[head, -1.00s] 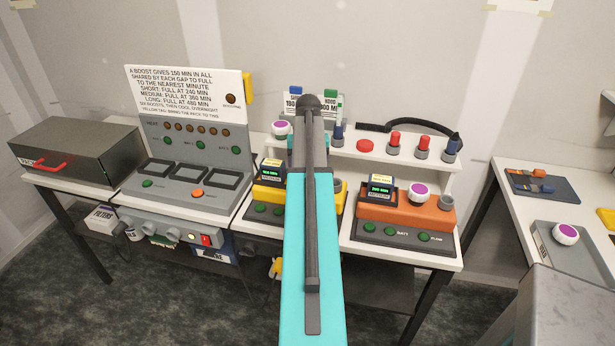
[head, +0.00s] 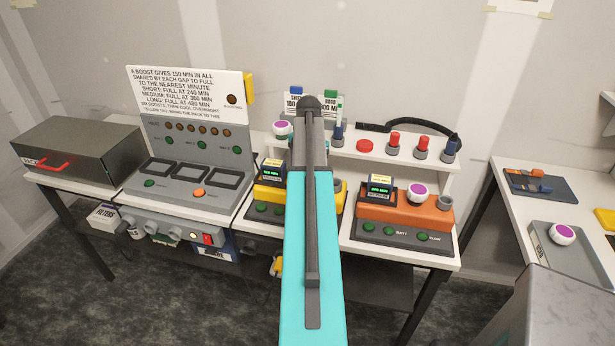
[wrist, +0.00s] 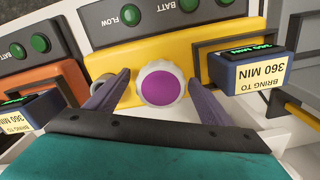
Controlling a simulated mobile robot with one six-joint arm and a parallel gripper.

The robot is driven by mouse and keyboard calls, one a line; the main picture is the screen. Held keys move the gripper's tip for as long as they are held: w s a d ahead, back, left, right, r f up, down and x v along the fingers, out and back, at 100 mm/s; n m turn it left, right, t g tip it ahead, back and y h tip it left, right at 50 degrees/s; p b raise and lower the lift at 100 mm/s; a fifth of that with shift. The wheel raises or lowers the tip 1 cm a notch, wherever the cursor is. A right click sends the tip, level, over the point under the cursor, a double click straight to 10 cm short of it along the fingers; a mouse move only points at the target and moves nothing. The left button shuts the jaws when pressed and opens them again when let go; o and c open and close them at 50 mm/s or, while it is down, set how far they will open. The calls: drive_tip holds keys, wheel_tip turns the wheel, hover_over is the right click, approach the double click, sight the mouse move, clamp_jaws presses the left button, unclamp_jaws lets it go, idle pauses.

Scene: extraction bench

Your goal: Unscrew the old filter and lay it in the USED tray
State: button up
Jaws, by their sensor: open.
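In the wrist view a round white filter with a purple face (wrist: 161,84) sits on the yellow unit (wrist: 125,58). My gripper (wrist: 158,80) is open, with one dark finger on each side of this filter; I cannot tell whether either touches it. In the head view my arm hides the gripper and that filter, and only part of the yellow unit (head: 268,196) shows. A similar filter (head: 418,193) sits on the orange unit (head: 390,209).
Another purple-faced filter (head: 281,128) stands on the back shelf. Red and blue knobs (head: 395,139) line the shelf. A charger panel (head: 187,160) and a dark box (head: 80,152) stand left. A gap separates the bench from the right table (head: 510,205).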

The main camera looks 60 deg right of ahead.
drive_tip(key=shift+m+p, duration=0.45)
drive_tip(key=shift+m, duration=1.95)
drive_tip(key=c, duration=1.2)
drive_tip(key=shift+n+p, duration=0.65)
drive_tip(key=shift+n, duration=2.75)
drive_tip(key=n+p, duration=0.1)
drive_tip(key=n, duration=0.6)
drive_tip(key=shift+s, duration=0.1)
drive_tip(key=n+p, duration=0.1)
drive_tip(key=n, duration=0.6)
drive_tip(key=shift+n+p, duration=0.3)
drive_tip(key=shift+n, duration=3.1)
